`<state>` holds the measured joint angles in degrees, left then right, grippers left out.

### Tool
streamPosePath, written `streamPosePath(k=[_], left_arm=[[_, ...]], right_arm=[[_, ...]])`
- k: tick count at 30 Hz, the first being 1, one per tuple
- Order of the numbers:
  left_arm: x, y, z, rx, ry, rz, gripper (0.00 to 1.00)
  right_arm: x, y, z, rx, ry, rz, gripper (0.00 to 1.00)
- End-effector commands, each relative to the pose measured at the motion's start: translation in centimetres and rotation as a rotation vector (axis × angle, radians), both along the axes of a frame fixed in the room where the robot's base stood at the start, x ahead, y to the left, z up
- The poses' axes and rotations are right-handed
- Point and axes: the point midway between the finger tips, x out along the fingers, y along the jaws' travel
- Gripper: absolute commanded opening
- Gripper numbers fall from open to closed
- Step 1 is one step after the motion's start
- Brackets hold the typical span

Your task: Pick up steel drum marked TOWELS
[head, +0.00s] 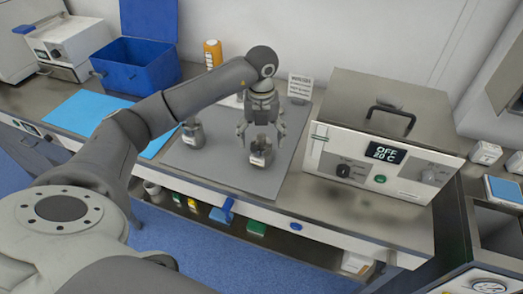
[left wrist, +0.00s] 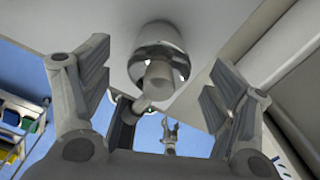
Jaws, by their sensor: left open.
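A small steel drum (head: 260,152) with a pale label stands on the grey mat (head: 225,160); the label is too small to read. A second similar drum (head: 193,132) stands to its left, partly behind my arm, its marking also unreadable. My left gripper (head: 261,133) points down at the right-hand drum, its fingers spread around the drum's top. In the left wrist view, the open fingers (left wrist: 160,70) stand on either side of a shiny-rimmed drum (left wrist: 158,42), with visible gaps on both sides.
A steel oven-like unit (head: 385,135) with a handle and display stands close on the right. A blue open box (head: 135,65), a blue sheet (head: 90,120) and an orange bottle (head: 213,53) are to the left and behind. A small sign (head: 300,86) stands behind the gripper.

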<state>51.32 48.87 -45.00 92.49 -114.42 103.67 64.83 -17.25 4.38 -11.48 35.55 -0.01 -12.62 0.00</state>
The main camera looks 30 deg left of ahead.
Motion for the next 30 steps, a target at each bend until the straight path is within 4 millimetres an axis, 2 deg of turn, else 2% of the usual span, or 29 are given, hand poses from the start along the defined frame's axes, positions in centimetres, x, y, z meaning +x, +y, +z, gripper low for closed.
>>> streamPosePath(k=[4,9,17,30], left_arm=[[-0.3,-0.1,-1.8,0.000,0.006,-0.001,0.80],[-0.2,-0.1,-3.9,0.000,0.002,-0.001,0.80],[-0.2,-0.1,-4.3,0.000,0.000,-0.002,0.80],[-0.2,-0.1,-4.3,0.000,0.000,-0.001,0.25]], right_arm=[[0.0,-0.1,1.7,-0.001,0.000,0.001,0.78],[0.0,-0.2,2.1,-0.002,0.001,0.001,0.78],[0.0,-0.4,2.0,-0.004,0.000,0.002,0.78],[0.0,-0.4,2.0,-0.005,0.000,0.002,0.78]])
